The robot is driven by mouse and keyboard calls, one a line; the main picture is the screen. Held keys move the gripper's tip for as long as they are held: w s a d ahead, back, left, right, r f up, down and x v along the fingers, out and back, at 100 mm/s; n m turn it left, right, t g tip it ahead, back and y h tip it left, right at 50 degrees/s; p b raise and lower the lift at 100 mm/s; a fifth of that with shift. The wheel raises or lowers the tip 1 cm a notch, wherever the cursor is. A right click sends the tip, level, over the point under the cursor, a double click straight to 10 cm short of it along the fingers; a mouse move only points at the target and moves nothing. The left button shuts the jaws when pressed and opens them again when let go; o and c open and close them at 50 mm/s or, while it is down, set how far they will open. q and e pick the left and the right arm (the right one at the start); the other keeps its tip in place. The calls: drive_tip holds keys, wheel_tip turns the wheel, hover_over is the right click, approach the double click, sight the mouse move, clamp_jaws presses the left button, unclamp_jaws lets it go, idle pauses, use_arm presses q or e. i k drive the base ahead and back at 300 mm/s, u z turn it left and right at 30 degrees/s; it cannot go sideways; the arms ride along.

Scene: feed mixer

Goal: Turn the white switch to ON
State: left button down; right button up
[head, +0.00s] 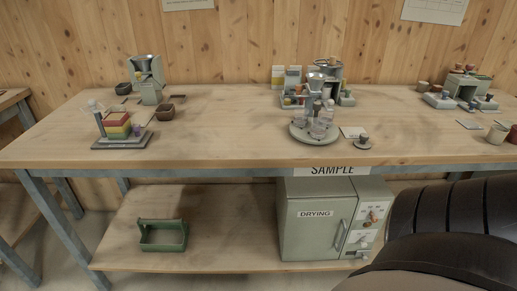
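A grey-green cabinet labelled DRYING (314,213) stands on the lower shelf under the bench, its door closed. A pale control panel (366,221) with small reddish and light controls is on its right side. The controls are too small for me to pick out the white switch or read its position. Neither of my grippers is in view.
The wooden bench (230,135) carries a mill-like machine (151,82) at the left and a round stand with glassware (315,130) near its front edge. A green open carrier (162,236) sits on the lower shelf (225,257). A large dark ribbed shape covers the lower right.

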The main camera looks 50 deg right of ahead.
sight(364, 244)
drive_tip(key=u, duration=0.15)
drive_tip(key=k, duration=1.15)
drive_tip(key=z, duration=1.7)
drive_tip(key=i, duration=0.5)
drive_tip(key=z, duration=0.05)
